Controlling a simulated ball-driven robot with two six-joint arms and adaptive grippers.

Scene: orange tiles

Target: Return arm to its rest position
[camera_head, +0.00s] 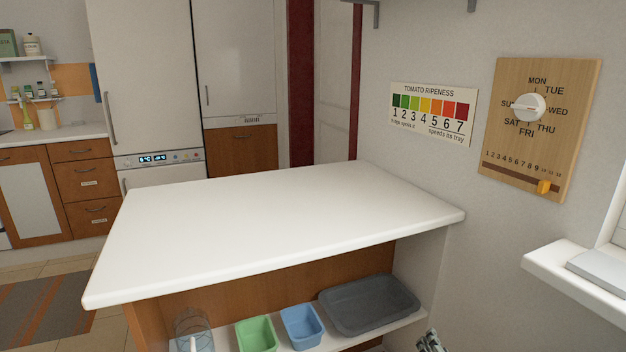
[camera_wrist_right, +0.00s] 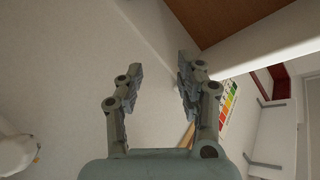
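My right gripper (camera_wrist_right: 160,66) shows in the right wrist view with its two grey fingers apart and nothing between them. In the head view only a small part of it, the grey gripper tip (camera_head: 430,343), shows at the bottom edge, beside the right end of the low shelf and below the counter top. My left gripper is not in view.
A bare white counter (camera_head: 270,220) fills the middle. On the shelf below are a green bin (camera_head: 257,334), a blue bin (camera_head: 302,327), a grey tray (camera_head: 368,304) and a glass container (camera_head: 192,325). A white ledge (camera_head: 570,278) juts from the right wall.

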